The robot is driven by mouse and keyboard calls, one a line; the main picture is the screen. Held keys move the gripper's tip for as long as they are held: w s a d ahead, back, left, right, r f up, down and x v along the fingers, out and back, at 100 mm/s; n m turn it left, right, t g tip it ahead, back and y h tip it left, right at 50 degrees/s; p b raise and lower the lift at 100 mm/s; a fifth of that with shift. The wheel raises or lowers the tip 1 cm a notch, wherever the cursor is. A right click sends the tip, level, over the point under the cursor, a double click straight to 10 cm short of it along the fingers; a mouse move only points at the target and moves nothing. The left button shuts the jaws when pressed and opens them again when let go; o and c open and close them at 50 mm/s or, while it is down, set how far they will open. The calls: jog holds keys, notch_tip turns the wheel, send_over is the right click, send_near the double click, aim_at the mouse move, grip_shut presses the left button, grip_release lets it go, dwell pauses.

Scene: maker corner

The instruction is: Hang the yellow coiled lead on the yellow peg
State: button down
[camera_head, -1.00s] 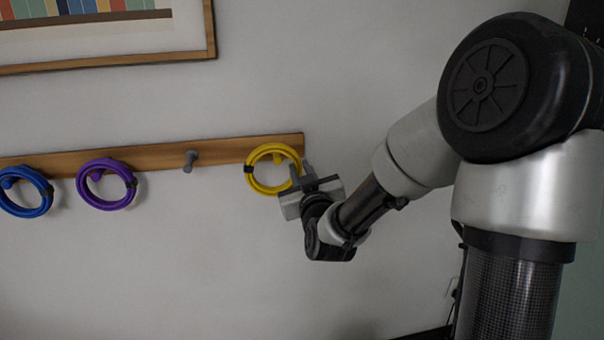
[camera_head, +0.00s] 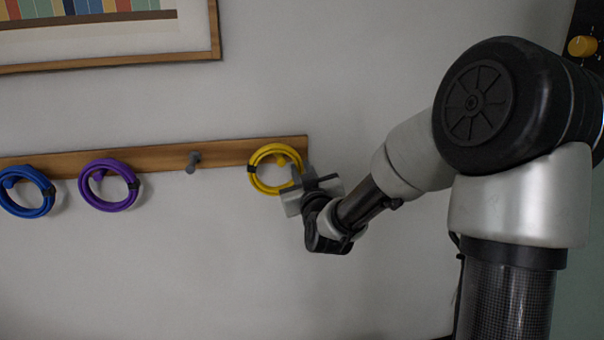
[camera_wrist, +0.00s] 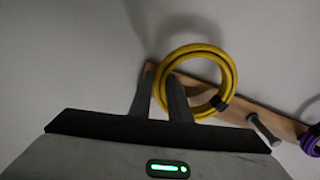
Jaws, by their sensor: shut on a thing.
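The yellow coiled lead (camera_head: 266,188) is a ring with a black tie on its left, in front of the right end of the wall rail. The yellow peg (camera_head: 281,161) shows through the upper part of the ring's opening in the head view. I cannot tell whether the ring is around the peg or only in front of it. My gripper (camera_head: 303,174) is shut on the ring's right side. In the wrist view, my fingers (camera_wrist: 161,90) overlap the left part of the yellow lead (camera_wrist: 232,75). I cannot make out the yellow peg there.
The wooden rail (camera_head: 225,153) runs left along the wall. A bare grey peg (camera_head: 193,162) is left of the yellow lead. A purple coil (camera_head: 110,207) and a blue coil (camera_head: 27,212) hang further left. A framed picture (camera_head: 110,66) is above. The wall below is clear.

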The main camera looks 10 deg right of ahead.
dwell(0.4)
jog(key=c, duration=1.6)
grip_release()
jog(key=shift+o, duration=0.2)
jog(key=shift+s+f, duration=0.1)
jog(key=shift+s, duration=0.05)
